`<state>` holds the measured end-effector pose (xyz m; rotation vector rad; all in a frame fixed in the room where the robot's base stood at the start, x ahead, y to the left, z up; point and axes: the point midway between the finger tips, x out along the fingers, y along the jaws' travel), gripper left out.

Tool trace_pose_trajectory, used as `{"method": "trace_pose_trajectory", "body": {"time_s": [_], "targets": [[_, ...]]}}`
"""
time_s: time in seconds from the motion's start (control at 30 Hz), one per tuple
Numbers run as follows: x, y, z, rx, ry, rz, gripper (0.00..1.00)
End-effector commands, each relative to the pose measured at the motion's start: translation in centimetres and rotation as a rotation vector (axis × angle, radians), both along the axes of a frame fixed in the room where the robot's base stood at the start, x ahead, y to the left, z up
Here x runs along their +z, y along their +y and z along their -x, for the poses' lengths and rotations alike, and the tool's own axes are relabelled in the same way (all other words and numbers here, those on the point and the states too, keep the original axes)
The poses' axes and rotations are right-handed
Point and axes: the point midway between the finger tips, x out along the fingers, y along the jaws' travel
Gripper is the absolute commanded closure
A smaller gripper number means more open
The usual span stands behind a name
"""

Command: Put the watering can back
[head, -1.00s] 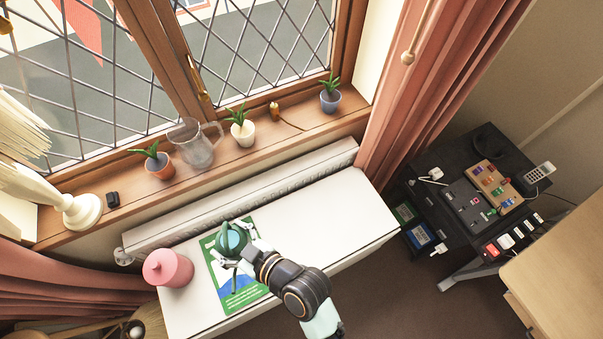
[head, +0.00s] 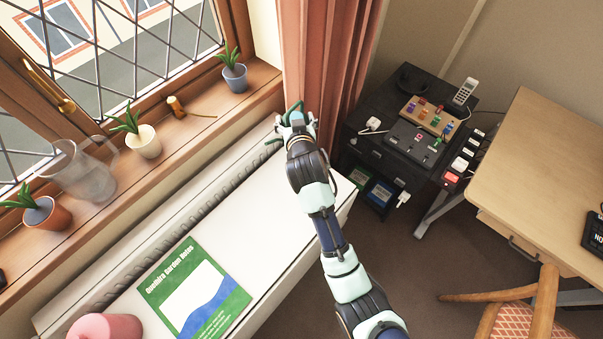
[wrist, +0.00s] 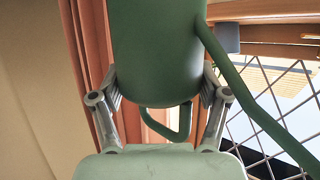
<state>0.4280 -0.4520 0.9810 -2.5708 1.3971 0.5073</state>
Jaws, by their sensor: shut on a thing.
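The green watering can (head: 293,107) is held up near the right end of the white cabinet top (head: 262,215), by the curtain. My gripper (head: 296,121) is shut on it. In the wrist view the can's green body (wrist: 155,50) fills the middle, between my two grey fingers. A green spout or handle runs down to the right, and a green loop shows below the body. In the head view my gripper hides part of the can. I cannot tell how far above the cabinet it is.
A green book (head: 162,285) and pink canister (head: 105,329) are on the cabinet. The curtain (head: 325,60) hangs close behind the can.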

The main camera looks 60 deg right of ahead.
Motion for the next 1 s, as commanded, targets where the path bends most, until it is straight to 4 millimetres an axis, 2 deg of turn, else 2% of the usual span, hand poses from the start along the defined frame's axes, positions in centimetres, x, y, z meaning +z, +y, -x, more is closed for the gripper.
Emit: {"method": "trace_pose_trajectory", "body": {"time_s": [0.03,0.1,0.23,0.33,0.47,0.7,0.83,1.0], "targets": [[0.0,-1.0,0.5,-0.031,-0.005,0.003,0.79],[0.2,-1.8,1.1,-0.061,-0.004,0.003,0.79],[0.4,-2.3,1.4,-0.077,-0.006,0.003,0.79],[-0.6,-2.2,1.4,-0.076,-0.002,0.001,0.79],[-4.2,-2.1,1.4,-0.074,0.001,-0.001,0.79],[-11.8,-2.1,1.4,-0.072,0.001,-0.001,0.79],[-14.4,-2.1,1.3,-0.072,-0.002,0.002,0.79],[-15.4,-2.2,1.3,-0.073,-0.004,0.004,0.79]]}}
